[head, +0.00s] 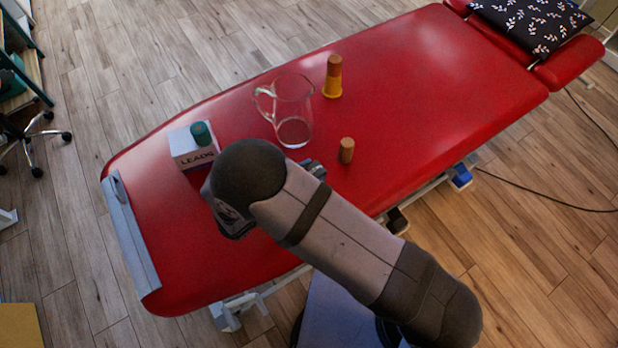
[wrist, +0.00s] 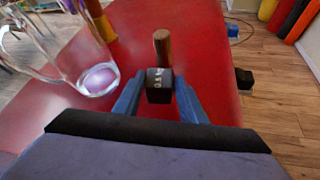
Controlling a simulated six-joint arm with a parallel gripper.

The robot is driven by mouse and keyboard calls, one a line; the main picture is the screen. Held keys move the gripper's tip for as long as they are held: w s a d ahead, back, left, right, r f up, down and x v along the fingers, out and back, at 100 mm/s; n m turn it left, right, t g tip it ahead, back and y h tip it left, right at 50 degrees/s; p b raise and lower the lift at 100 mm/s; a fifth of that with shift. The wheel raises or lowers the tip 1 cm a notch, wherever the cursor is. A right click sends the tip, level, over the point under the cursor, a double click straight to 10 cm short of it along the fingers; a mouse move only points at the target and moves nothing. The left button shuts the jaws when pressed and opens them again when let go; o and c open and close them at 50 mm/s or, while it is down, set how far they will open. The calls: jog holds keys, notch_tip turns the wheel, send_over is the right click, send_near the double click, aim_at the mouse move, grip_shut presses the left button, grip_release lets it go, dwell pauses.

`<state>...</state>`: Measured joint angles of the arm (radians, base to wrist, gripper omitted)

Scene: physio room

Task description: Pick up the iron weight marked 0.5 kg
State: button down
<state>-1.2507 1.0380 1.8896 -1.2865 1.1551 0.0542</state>
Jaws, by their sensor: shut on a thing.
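The iron weight (wrist: 159,88) is a small black block with pale markings that read about "0.5" in the wrist view. My gripper (wrist: 158,97) has blue fingers, one on each side of the weight, and is shut on it. The weight is over or on the red couch; I cannot tell whether it touches the surface. In the head view my arm hides the weight and most of my gripper.
A brown cylinder (head: 346,150) stands just beyond the weight. A glass jug (head: 292,110), an orange-brown stacked piece (head: 333,77) and a white box marked LEADS (head: 190,150) with a green cylinder (head: 201,133) stand on the red couch (head: 420,90). Its right half is mostly clear.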

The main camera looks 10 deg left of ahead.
notch_tip(320, 180, up, 7)
jog(key=shift+f+b, duration=0.2)
jog(key=shift+b, duration=0.2)
